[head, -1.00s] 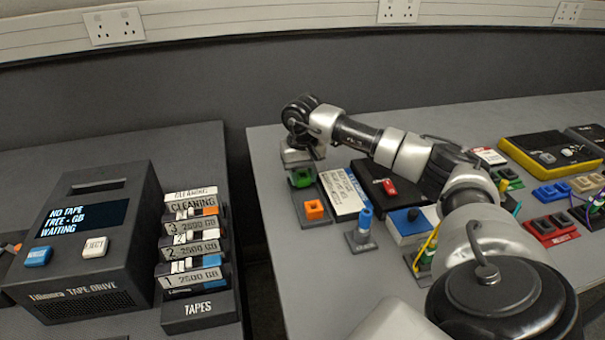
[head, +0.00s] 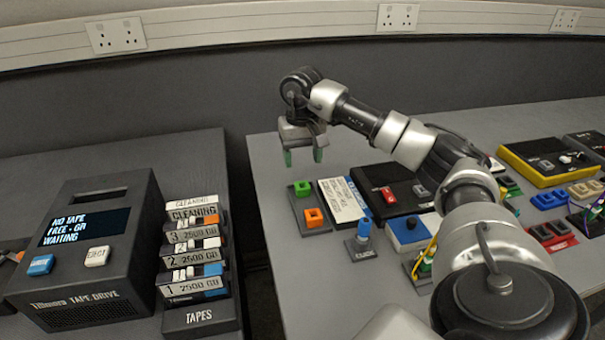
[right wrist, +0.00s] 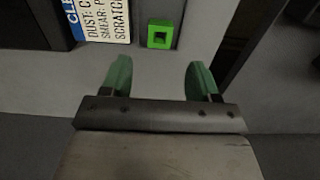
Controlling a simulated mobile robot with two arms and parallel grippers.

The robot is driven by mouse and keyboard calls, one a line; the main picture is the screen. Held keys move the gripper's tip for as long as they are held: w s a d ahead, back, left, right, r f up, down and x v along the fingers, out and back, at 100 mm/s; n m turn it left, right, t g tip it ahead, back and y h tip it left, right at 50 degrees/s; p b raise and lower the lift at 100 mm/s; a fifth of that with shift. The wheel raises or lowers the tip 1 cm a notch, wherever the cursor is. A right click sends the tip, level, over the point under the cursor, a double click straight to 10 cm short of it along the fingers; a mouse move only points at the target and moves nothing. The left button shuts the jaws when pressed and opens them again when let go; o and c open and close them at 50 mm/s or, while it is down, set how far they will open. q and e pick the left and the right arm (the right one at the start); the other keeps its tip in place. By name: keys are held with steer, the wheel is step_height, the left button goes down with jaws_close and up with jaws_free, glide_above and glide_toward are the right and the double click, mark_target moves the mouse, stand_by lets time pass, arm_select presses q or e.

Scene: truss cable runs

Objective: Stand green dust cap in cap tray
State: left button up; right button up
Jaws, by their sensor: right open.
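The green dust cap (head: 302,188) is a small square piece with a square hole. It stands upright at the back end of the dark cap tray (head: 322,230), with an orange cap (head: 313,217) in front of it. In the right wrist view the green cap (right wrist: 160,36) lies beyond the fingertips, apart from them. My right gripper (head: 303,157) points down with green fingertips, raised above the table behind the tray. It is open and empty; the wide gap also shows in the right wrist view (right wrist: 160,78). My left gripper is not in view.
A white label card (head: 344,199) lies right of the tray, then a black box (head: 385,183) with a red part. A blue connector on a stand (head: 363,232) is in front. The table's left edge is close to the tray.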

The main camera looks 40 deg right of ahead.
steer(key=shift+r, duration=2.7)
steer(key=shift+r, duration=0.1)
